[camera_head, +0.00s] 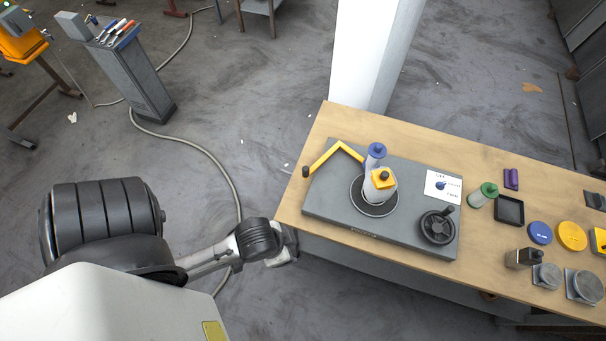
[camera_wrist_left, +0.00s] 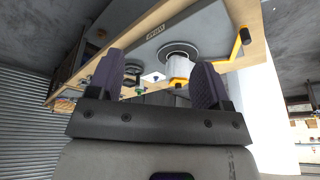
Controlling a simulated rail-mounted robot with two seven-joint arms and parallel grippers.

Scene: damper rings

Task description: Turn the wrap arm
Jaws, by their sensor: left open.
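The yellow wrap arm (camera_head: 325,156) is a bent bar with a dark knob (camera_head: 305,171) at its left end, on the left part of the grey base plate (camera_head: 335,217). It runs toward a white cylinder with a yellow top (camera_head: 380,186) on a round dark disc, beside a blue-topped spool (camera_head: 376,152). A black handwheel (camera_head: 437,228) sits at the plate's right. My left gripper (camera_head: 287,246) is off the table's left front corner, apart from the arm. In the left wrist view, my left gripper (camera_wrist_left: 158,82) is open and empty; the wrap arm (camera_wrist_left: 236,52) shows beyond its right finger.
The wooden table (camera_head: 292,207) extends right, with a green-topped spool (camera_head: 483,195), a black tray (camera_head: 509,210), blue and yellow discs and metal weights. A white pillar (camera_head: 365,50) stands behind it.

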